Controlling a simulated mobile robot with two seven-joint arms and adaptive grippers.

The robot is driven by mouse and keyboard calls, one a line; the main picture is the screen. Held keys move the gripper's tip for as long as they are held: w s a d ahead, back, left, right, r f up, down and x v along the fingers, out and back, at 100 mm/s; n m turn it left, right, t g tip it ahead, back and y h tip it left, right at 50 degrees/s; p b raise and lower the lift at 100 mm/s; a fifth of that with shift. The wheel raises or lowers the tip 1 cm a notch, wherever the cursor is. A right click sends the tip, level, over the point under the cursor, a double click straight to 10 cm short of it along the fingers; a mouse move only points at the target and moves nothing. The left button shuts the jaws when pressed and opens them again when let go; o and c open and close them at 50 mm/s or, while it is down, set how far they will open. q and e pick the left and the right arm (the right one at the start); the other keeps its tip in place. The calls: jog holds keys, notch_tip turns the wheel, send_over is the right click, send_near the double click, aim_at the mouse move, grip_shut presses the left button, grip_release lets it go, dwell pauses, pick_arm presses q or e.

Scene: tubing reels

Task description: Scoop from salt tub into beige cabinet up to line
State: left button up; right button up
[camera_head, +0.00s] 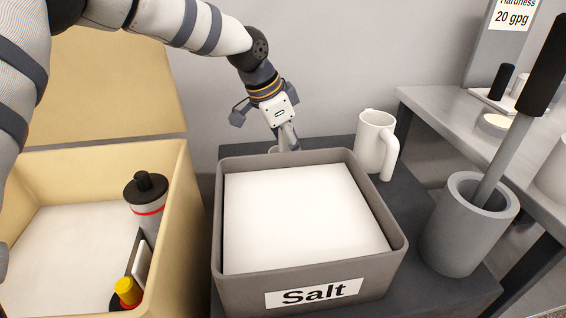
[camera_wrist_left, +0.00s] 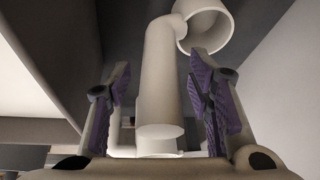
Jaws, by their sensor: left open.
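The grey salt tub (camera_head: 230,283), labelled "Salt", stands at the centre, nearly full of white salt (camera_head: 300,215). The open beige cabinet (camera_head: 180,215) is on the left, with a white surface (camera_head: 65,245) inside. A dark-topped cylinder (camera_head: 148,215) with a red band stands in it. My left gripper (camera_head: 288,130) is open behind the tub, pointing down. In the left wrist view a pale bent handle (camera_wrist_left: 160,90) with a round cup-like end (camera_wrist_left: 208,30) lies between the open fingers, which appear apart from it. My right gripper is out of view.
A white mug (camera_head: 372,140) stands behind the tub's right corner. A grey cylinder holder (camera_head: 455,240) with a tall black-handled rod is to the right. A yellow-capped item (camera_head: 126,288) is inside the cabinet. A grey bench (camera_head: 440,105) is at the far right.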

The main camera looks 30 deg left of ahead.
pick_arm(q)
jog(key=shift+r, duration=0.2)
jog(key=shift+c, duration=0.8)
grip_shut()
